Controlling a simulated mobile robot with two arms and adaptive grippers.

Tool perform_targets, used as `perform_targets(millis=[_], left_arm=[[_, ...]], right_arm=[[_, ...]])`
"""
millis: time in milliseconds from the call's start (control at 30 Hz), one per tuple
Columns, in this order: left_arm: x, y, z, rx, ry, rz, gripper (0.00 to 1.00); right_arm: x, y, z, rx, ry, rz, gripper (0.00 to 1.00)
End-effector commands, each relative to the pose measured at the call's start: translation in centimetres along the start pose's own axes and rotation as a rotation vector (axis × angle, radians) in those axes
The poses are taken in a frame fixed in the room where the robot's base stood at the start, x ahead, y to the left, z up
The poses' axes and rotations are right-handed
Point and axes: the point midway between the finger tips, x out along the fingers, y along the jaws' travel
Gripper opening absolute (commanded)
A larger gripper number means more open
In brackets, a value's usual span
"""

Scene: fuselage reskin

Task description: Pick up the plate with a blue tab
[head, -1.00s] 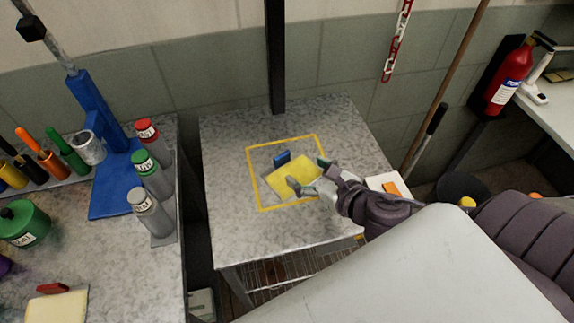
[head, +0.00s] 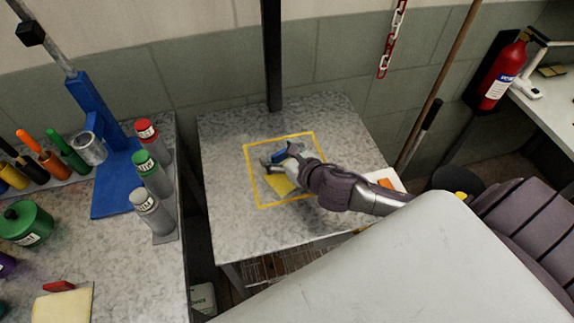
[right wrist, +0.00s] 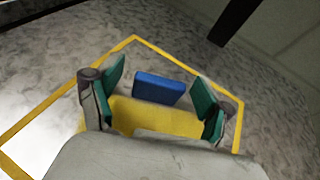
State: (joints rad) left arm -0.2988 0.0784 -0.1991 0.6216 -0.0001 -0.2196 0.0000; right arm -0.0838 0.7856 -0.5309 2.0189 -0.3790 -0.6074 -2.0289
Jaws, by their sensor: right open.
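The plate (head: 279,185) is yellow with a blue tab (head: 279,156) at its far edge. It lies inside a yellow outlined square on the small grey table. My right gripper (head: 279,160) is open over the plate and hides much of it. In the right wrist view the plate (right wrist: 155,118) lies between the fingers, and the blue tab (right wrist: 158,88) stands between the two green fingertips (right wrist: 160,90), with a gap on each side. My left gripper is not in view.
A grey table (head: 235,225) carries the outlined square; a dark post (head: 273,60) rises behind it. An orange-tabbed plate (head: 386,183) lies at its right edge. The left bench holds bottles (head: 150,175) and a blue stand (head: 115,185). A fire extinguisher (head: 503,80) hangs at right.

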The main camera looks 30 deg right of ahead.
Motion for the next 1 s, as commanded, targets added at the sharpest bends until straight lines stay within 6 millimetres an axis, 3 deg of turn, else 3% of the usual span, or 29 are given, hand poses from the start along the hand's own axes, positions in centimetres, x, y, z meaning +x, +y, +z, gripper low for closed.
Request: perform_targets(millis=[100,500,800,1000], left_arm=[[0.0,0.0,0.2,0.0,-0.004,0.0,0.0],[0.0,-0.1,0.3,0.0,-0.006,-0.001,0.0],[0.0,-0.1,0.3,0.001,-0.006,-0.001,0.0],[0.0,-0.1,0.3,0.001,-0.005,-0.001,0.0]], right_arm=[[0.0,0.0,0.0,0.0,0.0,0.0,0.78],[-0.1,0.0,0.0,0.0,0.0,0.0,0.11],[-0.1,0.0,0.2,0.0,-0.002,0.001,0.09],[-0.8,0.0,1.9,-0.003,-0.005,0.002,0.09]])
